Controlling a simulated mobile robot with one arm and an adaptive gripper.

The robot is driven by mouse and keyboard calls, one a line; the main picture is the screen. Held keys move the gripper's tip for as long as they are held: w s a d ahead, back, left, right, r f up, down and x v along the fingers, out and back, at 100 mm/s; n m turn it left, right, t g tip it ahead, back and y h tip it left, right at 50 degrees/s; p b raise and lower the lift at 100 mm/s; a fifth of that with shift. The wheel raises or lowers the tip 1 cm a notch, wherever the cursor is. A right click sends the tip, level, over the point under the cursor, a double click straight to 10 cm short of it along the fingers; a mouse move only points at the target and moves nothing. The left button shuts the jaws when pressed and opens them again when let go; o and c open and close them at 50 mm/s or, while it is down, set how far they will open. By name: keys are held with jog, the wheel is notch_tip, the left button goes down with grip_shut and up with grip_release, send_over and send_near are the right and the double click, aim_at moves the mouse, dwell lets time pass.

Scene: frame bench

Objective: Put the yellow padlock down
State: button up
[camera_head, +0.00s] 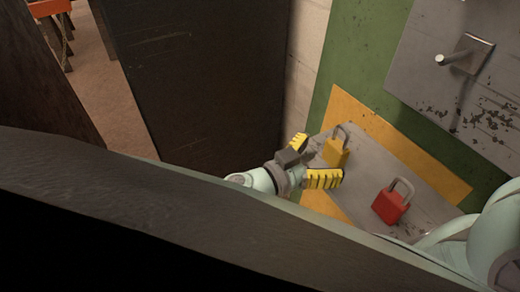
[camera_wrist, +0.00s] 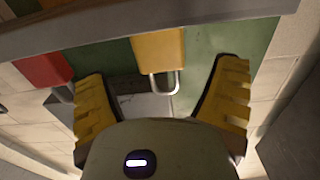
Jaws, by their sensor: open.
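The yellow padlock (camera_head: 336,152) has its shackle up and appears to stand on the grey ledge (camera_head: 357,195) in the head view. In the wrist view the yellow padlock (camera_wrist: 158,46) shows at the top centre, shackle towards my gripper, its base end meeting the grey edge. My gripper (camera_head: 322,158) has yellow ribbed fingers spread wide. In the wrist view my gripper (camera_wrist: 163,75) is open, with clear gaps between each finger and the padlock. Nothing is held.
A red padlock (camera_head: 391,205) stands right of the yellow one; in the wrist view the red padlock (camera_wrist: 42,70) is at the left. A metal peg (camera_head: 462,54) sticks out from the grey panel. A dark upright panel (camera_head: 195,80) is left of my gripper.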

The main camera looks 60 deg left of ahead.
jog(key=s, duration=0.7)
jog(key=shift+s+a, duration=0.15)
jog(key=shift+a, duration=0.15)
jog(key=shift+s+r, duration=0.1)
